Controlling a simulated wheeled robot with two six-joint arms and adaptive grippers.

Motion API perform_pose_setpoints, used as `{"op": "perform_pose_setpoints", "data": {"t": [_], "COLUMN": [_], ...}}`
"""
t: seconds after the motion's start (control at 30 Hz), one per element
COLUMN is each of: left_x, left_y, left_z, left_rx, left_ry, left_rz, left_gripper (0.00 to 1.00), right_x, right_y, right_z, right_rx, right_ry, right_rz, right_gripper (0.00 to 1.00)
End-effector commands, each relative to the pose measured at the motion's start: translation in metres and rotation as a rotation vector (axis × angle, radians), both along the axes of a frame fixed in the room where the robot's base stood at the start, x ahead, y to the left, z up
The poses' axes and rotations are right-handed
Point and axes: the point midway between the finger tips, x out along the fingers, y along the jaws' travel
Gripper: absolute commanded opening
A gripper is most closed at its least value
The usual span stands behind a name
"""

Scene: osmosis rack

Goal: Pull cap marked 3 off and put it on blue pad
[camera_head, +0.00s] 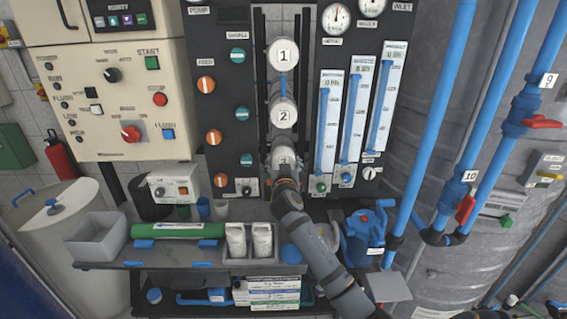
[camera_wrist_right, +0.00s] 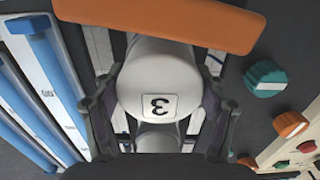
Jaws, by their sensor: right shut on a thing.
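The white cap marked 3 (camera_head: 281,157) is the lowest in a column of numbered white caps on the dark rack panel. My right gripper (camera_head: 284,173) reaches up to it from below and partly covers it. In the right wrist view the cap (camera_wrist_right: 160,76) sits between my two fingers, which are shut on its sides, and its 3 appears upside down. I cannot tell whether it is still seated on its housing. My left gripper is not in view.
Caps marked 2 (camera_head: 284,114) and 1 (camera_head: 283,56) are directly above. Flow meters (camera_head: 327,125) stand close on the right, and knobs (camera_head: 242,114) on the left. White bottles (camera_head: 262,240) and a green cylinder (camera_head: 178,230) occupy the bench left of the pad.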

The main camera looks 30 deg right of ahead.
Motion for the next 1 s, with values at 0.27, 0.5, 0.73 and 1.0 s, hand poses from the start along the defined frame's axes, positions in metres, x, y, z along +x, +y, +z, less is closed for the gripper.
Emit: {"op": "perform_pose_setpoints", "data": {"t": [0.27,0.5,0.73,1.0], "left_x": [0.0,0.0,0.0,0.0], "left_y": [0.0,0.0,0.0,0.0], "left_z": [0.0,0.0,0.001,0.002], "left_rx": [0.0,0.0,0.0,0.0], "left_ry": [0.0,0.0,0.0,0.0], "left_rz": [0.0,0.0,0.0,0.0], "left_gripper": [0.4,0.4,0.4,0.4], "right_x": [-0.001,-0.003,-0.012,-0.023], "right_y": [0.001,0.002,0.008,0.014], "right_z": [0.0,0.0,0.0,0.0], "right_rx": [0.0,0.0,0.0,0.0], "right_ry": [0.0,0.0,0.0,0.0], "right_rz": [0.0,0.0,0.001,0.0], "right_gripper": [0.2,0.2,0.2,0.2]}}
